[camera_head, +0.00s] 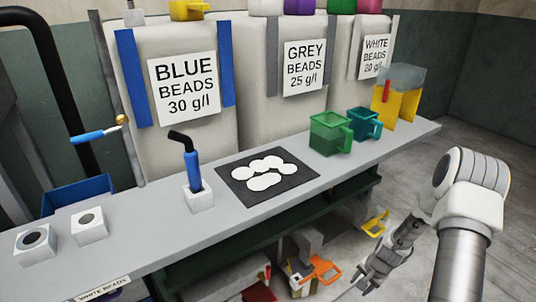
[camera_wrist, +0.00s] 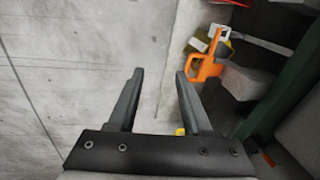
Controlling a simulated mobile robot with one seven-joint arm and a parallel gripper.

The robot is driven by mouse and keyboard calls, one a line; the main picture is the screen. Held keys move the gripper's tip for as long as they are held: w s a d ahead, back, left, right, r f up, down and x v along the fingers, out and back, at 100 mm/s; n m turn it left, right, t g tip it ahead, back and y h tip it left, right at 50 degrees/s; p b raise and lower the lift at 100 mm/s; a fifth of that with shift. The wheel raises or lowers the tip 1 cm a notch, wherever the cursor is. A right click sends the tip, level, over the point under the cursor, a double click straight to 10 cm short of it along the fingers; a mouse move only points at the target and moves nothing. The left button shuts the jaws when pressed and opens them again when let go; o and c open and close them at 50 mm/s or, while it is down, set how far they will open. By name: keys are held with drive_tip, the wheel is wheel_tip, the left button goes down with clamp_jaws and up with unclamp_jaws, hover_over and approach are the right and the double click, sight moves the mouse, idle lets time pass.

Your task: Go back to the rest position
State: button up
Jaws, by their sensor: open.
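My gripper (camera_head: 371,276) hangs low in front of the bench at the right of the head view, below the bench top. In the wrist view my gripper (camera_wrist: 160,78) shows two dark fingers spread apart with nothing between them. My arm comes down from the right side of the head view, bent at the elbow.
The grey bench (camera_head: 230,218) carries a green jug (camera_head: 327,135), a teal jug (camera_head: 364,125), a dark mat (camera_head: 245,189) and a blue-handled tool (camera_head: 192,165) in a white block. Orange (camera_head: 322,268) and yellow items sit under the bench. Floor right of the bench is clear.

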drive_tip(key=s+a+r+n+t+h, duration=0.1)
drive_tip(key=a+r+n, duration=0.25)
drive_tip(key=r, duration=1.15)
drive_tip(key=a+r+n, duration=0.2)
drive_tip(key=a+r, duration=0.2)
drive_tip(key=r, duration=1)
drive_tip(key=s+a+r+n+t, duration=0.1)
drive_tip(key=s+a+r+n, duration=0.25)
drive_tip(key=s+r, duration=0.6)
drive_tip(key=s+a+r+n+t, duration=0.2)
drive_tip(key=s+a+r, duration=0.3)
drive_tip(key=s, duration=0.7)
wheel_tip(320, 180, up, 19)
drive_tip(key=p, duration=1.8)
drive_tip(key=shift+w+d+r+g, duration=0.2)
drive_tip(key=shift+w+d+g, duration=0.1)
drive_tip(key=shift+d, duration=0.1)
